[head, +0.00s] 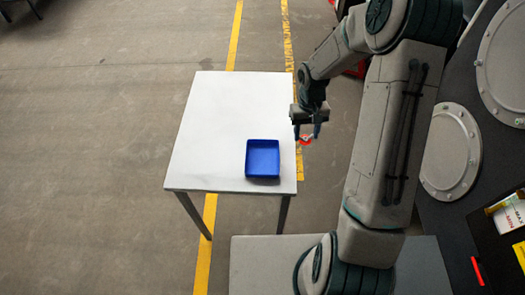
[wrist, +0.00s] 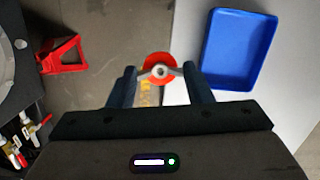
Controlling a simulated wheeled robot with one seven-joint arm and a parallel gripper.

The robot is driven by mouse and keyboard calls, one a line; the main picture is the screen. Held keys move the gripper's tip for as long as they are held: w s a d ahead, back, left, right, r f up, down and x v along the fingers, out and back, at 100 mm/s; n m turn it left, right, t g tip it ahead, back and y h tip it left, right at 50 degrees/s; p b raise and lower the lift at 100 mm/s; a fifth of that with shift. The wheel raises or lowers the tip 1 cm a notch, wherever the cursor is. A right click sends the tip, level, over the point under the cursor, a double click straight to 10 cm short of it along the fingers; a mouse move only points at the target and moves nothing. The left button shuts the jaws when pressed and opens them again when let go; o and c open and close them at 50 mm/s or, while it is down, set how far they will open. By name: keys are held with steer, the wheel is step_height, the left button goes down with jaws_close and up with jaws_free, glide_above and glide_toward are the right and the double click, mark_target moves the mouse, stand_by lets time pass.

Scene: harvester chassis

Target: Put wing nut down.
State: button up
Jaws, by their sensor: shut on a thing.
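The wing nut (wrist: 160,70) shows in the wrist view as a small grey metal piece with two wings, with a red round part (wrist: 149,62) around or behind it. My gripper (wrist: 160,73) is shut on it, with a dark finger on each side. In the head view my gripper (head: 307,134) hangs just off the right edge of the white table (head: 215,125), and the red part shows between its fingertips. The blue tray (head: 263,158) sits on the table's front right part and looks empty. In the wrist view the tray (wrist: 237,50) is right of my gripper.
Most of the white tabletop left of and behind the tray is bare. A dark panel with round covers (head: 451,150) stands at the right. The wrist view shows a red stand (wrist: 62,54) on the floor and red-handled valves (wrist: 25,132) at the left.

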steer(key=n, duration=0.2)
steer(key=n+t+b, duration=0.3)
steer(key=n+b, duration=1.2)
steer(key=n, duration=1.3)
glide_above(263, 166)
steer(key=shift+h, duration=0.3)
steer(key=f, duration=0.7)
steer(key=shift+s+a, duration=0.15)
steer(key=shift+s, duration=0.2)
steer(key=shift+f, duration=2.05)
